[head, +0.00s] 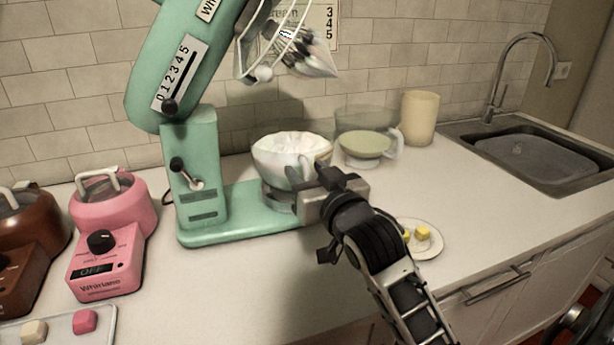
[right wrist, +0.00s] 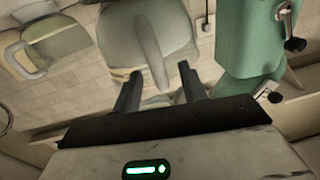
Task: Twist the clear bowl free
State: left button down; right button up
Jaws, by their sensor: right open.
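The clear bowl (head: 279,158) with white contents sits on the base of the green stand mixer (head: 203,180), under the raised head. Its handle shows in the right wrist view (right wrist: 150,50), between and beyond my finger tips. My right gripper (head: 309,176) is at the bowl's front right side, partly hiding its lower part and handle. In the right wrist view its two fingers (right wrist: 160,88) are apart, with no clear grip on the handle. Whether either finger touches the bowl I cannot tell. My left gripper is not in view.
A clear jug (head: 365,144) with green contents stands right of the bowl, near a cream cup (head: 419,118). A plate (head: 428,246) with yellow pieces lies right of my arm. Pink (head: 108,262) and brown (head: 25,235) appliances stand left. A sink (head: 540,155) is at the far right.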

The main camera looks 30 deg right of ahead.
aim_at(310, 163)
grip_shut()
jog(key=shift+s+d+f+n+y+p, duration=0.15)
jog(key=shift+d+n+y+p, duration=0.2)
jog(key=shift+y, duration=0.25)
jog(key=shift+s+d+r+n+y+p, duration=0.1)
jog(key=shift+d+n+y+p, duration=0.1)
jog(key=shift+d+n+y, duration=0.3)
jog(key=shift+a, duration=0.1)
jog(key=shift+s+d+f+n+y, duration=0.1)
jog(key=shift+d+n+y, duration=0.6)
jog(key=shift+y, duration=0.5)
jog(key=shift+d, duration=0.1)
